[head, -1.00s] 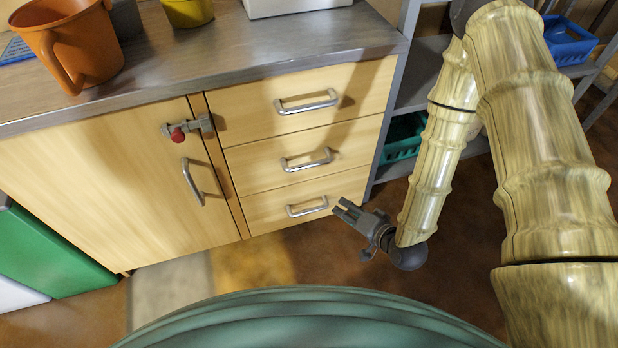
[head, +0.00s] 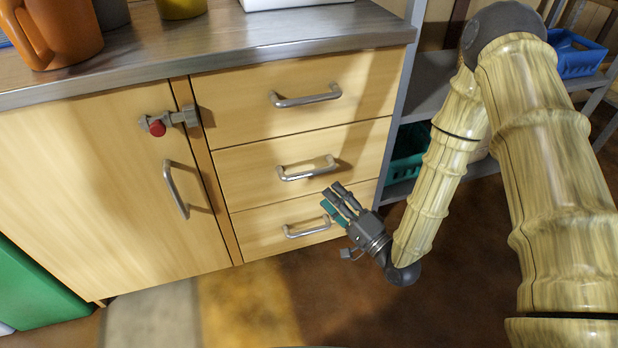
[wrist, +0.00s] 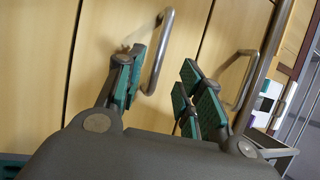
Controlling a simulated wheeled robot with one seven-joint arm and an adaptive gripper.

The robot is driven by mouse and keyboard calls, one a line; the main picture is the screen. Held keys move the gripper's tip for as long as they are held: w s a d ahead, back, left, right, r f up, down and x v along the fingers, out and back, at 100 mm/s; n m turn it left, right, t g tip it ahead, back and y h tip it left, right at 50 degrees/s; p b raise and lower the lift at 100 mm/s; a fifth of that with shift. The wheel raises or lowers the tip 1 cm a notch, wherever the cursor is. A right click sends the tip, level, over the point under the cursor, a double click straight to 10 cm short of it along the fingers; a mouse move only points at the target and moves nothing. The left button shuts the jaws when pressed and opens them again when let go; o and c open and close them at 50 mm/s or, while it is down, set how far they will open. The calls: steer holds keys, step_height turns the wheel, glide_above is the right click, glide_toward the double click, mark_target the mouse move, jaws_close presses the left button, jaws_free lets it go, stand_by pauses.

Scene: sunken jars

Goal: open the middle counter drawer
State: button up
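The middle counter drawer (head: 250,182) is shut, with its silver bar handle (head: 306,168) across the front. My gripper (head: 333,197) is open and empty. It is in front of the drawers, just below and right of the middle handle, with its fingers pointing up and left. In the wrist view the fingers (wrist: 163,72) with green pads stand apart. The handle seen between them (wrist: 160,50) appears to be the middle one, tilted and partly past the left finger. I cannot tell whether anything touches.
The top drawer handle (head: 305,96) and bottom drawer handle (head: 306,229) lie above and below. A cabinet door (head: 95,190) with a red-knobbed latch (head: 158,128) is to the left. A shelf rack (head: 425,75) stands at the right. The floor in front is clear.

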mark_target(309, 171)
steer(key=b+x, duration=0.2)
steer(key=x, duration=0.8)
jaws_close()
